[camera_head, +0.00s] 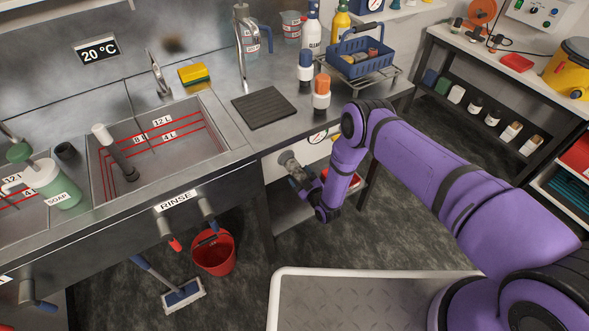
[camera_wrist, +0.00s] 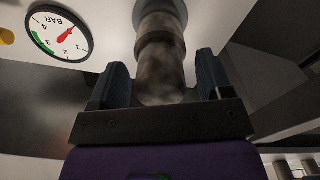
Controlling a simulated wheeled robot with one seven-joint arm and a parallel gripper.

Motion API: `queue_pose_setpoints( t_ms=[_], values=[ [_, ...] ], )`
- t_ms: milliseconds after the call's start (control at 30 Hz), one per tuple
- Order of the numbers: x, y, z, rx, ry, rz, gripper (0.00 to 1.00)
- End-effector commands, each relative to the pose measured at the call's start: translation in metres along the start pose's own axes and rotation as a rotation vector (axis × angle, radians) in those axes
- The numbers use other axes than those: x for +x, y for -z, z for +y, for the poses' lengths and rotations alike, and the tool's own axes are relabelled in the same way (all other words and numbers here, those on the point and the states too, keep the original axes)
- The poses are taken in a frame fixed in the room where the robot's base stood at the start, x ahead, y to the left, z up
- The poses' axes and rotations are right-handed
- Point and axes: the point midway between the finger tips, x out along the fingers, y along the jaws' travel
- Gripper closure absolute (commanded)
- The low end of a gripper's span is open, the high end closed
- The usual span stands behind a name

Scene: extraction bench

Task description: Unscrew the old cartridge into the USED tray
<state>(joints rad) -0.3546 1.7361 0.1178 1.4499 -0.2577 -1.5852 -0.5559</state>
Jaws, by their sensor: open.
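A dull grey stepped cylinder, which looks like the old cartridge (camera_wrist: 160,78), hangs from a pale panel (camera_wrist: 100,12) in the wrist view. In the head view the cartridge (camera_head: 288,160) juts from the front of the white panel below the bench. My gripper (camera_wrist: 161,60) is open, with one dark finger on each side of the cartridge's lower end. Gaps show between the fingers and the cartridge. In the head view my gripper (camera_head: 303,181) is small and partly dark against the cartridge. No label reading USED is legible; a red edge (camera_head: 354,179) shows behind my arm.
A round pressure gauge (camera_wrist: 60,33) sits on the panel beside the cartridge. Two bottles with orange (camera_head: 321,95) and dark blue (camera_head: 305,72) tops stand on the bench above.

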Motion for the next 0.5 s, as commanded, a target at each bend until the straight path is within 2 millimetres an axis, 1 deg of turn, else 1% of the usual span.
queue_pose_setpoints(
  t_ms=[100,500],
  values=[
    [-0.0001,-0.0005,0.0012,0.17,-0.004,-0.001,0.28],
    [-0.0004,-0.0009,0.0011,0.752,-0.004,-0.001,0.28]
  ],
)
